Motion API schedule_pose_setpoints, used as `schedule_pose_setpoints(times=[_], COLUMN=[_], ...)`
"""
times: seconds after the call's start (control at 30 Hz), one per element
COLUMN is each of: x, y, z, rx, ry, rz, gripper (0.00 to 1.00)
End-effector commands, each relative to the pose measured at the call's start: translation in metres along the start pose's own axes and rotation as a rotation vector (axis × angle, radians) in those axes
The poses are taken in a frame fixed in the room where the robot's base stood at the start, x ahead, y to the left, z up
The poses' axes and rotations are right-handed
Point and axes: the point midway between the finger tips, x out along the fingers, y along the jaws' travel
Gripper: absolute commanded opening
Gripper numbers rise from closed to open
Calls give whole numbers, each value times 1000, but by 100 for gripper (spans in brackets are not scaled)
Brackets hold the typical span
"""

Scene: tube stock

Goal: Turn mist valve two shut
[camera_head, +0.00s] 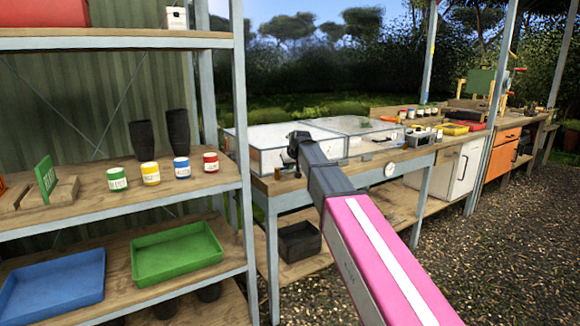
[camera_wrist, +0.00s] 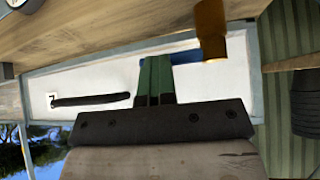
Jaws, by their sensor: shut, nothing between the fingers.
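My gripper (camera_wrist: 155,64) is shut in the wrist view, its green fingers together with nothing between them. A blue bar (camera_wrist: 182,57), like a valve lever, lies just beyond the fingertips and is partly hidden by them. I cannot tell whether they touch. A brass-coloured upright piece (camera_wrist: 211,30) stands at the bar's right end, like a valve body. No number shows on it. In the head view my gripper (camera_head: 298,140) is at the front left of the white-walled frame box on the bench, mostly hidden by my arm.
A black bar (camera_wrist: 90,100) with a small unreadable label lies along the white box wall (camera_wrist: 75,80). The wooden bench top (camera_wrist: 100,25) shows along the wrist view's upper edge. A shelf rack (camera_head: 240,120) with trays and jars stands close on the left.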

Motion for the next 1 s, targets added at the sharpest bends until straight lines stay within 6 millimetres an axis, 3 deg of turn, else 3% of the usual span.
schedule_pose_setpoints(times=[0.37, 0.8, 1.0], x=[-13, -94, -122], y=[-4, 4, 6], z=[10, 11, 10], rx=[0, 1, 1], ry=[-11, -3, -4], rz=[-4, 1, 1], gripper=[0, 0, 0])
